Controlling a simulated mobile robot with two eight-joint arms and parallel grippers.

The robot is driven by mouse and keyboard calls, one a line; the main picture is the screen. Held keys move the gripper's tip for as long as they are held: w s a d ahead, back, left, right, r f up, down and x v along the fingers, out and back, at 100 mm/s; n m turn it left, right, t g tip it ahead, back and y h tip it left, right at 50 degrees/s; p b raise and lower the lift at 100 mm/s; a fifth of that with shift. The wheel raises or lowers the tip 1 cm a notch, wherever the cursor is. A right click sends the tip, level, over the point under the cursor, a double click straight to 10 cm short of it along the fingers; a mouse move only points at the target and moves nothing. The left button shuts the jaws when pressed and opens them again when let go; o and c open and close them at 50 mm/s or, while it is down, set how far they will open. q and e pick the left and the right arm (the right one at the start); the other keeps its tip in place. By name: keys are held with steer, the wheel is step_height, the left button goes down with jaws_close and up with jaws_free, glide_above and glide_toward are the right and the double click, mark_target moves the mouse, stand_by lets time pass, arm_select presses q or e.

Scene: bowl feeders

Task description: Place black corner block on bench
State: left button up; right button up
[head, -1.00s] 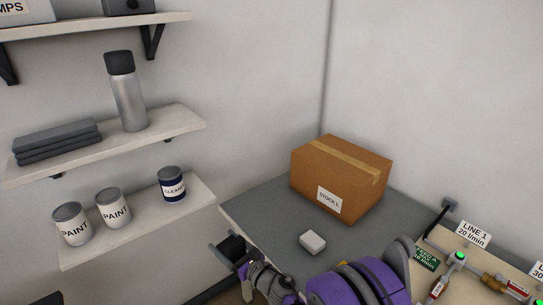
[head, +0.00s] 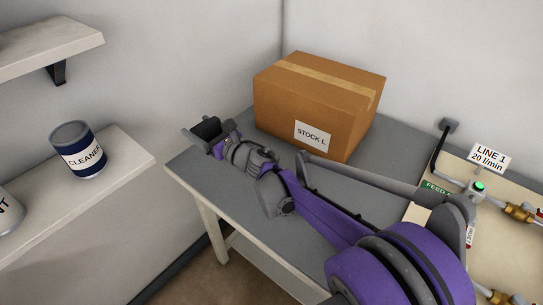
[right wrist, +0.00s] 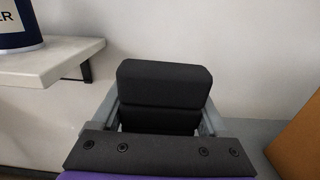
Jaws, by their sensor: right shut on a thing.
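The black corner block (head: 206,128) is held between the fingers of my right gripper (head: 203,136) in the head view. In the right wrist view the block (right wrist: 165,85) stands up between the two grey fingers (right wrist: 160,118), a dark face toward the camera. The bench (head: 228,190) has a grey top and pale legs. In the head view the gripper and block overlap the bench's left edge, left of the cardboard box; their height above the top is hard to tell. My left gripper is not in view.
A cardboard box (head: 315,105) labelled STOCK L stands at the back of the bench. A shelf (head: 110,175) with a cleaner can (head: 78,150) is at left. A LINE 1 valve panel (head: 488,165) is at right. The bench's front left is clear.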

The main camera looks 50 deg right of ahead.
steer(key=shift+s+a+f, duration=0.1)
step_height(320, 180, down, 10)
steer(key=b, duration=0.3)
steer(key=o, duration=1.2)
steer(key=shift+r, duration=0.25)
steer(key=s, duration=0.8)
steer(key=s+d+p, duration=0.1)
steer(key=s, duration=0.3)
steer(key=shift+f, duration=0.1)
